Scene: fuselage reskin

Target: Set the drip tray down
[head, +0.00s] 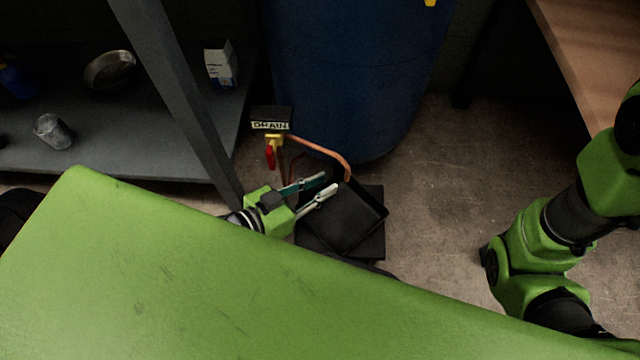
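The black square drip tray (350,222) is low on the floor below the drain, in front of the blue barrel. It looks level and overlaps a flat black piece (372,247) beneath it; whether they touch is hard to tell. My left gripper (331,181) is at the tray's upper-left edge. Its two fingers are apart, with a dark gap between them, and seem to straddle that edge. Contact with the rim is not clear. My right arm shows at the right, but its gripper is out of view.
A drain box labelled DRAIN (271,119) has a red-handled valve (271,155) and a copper-coloured tube (330,152) reaching toward the tray. The blue barrel (355,75) stands behind. A grey shelf (150,150) is left, a wooden table (590,50) right. A green panel fills the foreground.

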